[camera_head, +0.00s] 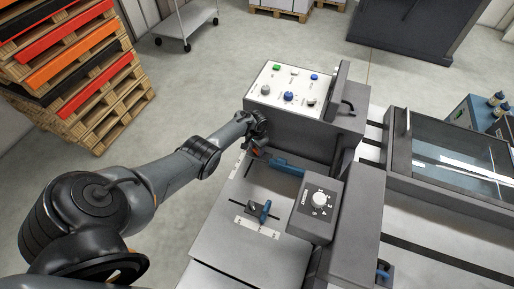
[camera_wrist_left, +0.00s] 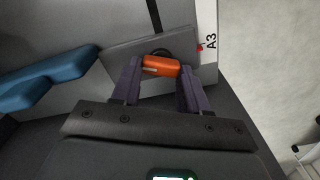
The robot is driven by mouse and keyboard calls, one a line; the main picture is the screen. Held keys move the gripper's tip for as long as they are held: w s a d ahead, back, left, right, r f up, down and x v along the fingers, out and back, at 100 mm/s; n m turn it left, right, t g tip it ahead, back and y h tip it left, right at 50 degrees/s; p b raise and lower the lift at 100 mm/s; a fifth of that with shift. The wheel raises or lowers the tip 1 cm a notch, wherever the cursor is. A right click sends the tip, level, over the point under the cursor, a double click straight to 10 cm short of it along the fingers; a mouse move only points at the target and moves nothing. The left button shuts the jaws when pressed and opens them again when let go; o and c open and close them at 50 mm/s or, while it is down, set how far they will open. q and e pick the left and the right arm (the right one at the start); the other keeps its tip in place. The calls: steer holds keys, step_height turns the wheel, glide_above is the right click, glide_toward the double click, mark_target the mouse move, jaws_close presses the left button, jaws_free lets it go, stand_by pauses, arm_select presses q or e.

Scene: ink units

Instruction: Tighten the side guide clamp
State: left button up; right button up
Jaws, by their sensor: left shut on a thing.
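My left gripper (camera_head: 258,143) reaches over the far edge of the grey feed table (camera_head: 225,228). In the left wrist view its two fingers (camera_wrist_left: 160,72) are shut on an orange clamp handle (camera_wrist_left: 160,65). The handle lies crosswise between the fingertips, over a dark round base on a grey plate (camera_wrist_left: 178,42). In the head view only a bit of orange (camera_head: 256,151) shows beneath the gripper. A white scale strip marked A3 (camera_wrist_left: 210,42) lies beside the plate. My right gripper is not in view.
A blue handle (camera_head: 287,166) is close to the right of my gripper. A blue-handled clamp (camera_head: 265,211) stands nearer on the table. A control panel (camera_head: 290,88) rises just behind, and a dial box (camera_head: 318,203) is to the right. Stacked pallets (camera_head: 105,110) stand left.

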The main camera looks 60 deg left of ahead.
arm_select(q)
steer(key=m, duration=0.3)
steer(key=shift+d+m, duration=0.1)
steer(key=shift+m, duration=0.2)
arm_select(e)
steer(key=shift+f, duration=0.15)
arm_select(q)
steer(key=shift+m, duration=0.3)
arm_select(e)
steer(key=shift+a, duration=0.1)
arm_select(q)
steer(key=o, duration=1.1)
steer(key=shift+s, duration=0.1)
step_height(320, 180, up, 11)
steer(key=p, duration=0.6)
steer(key=shift+f+p, duration=0.1)
steer(key=shift+p, duration=0.25)
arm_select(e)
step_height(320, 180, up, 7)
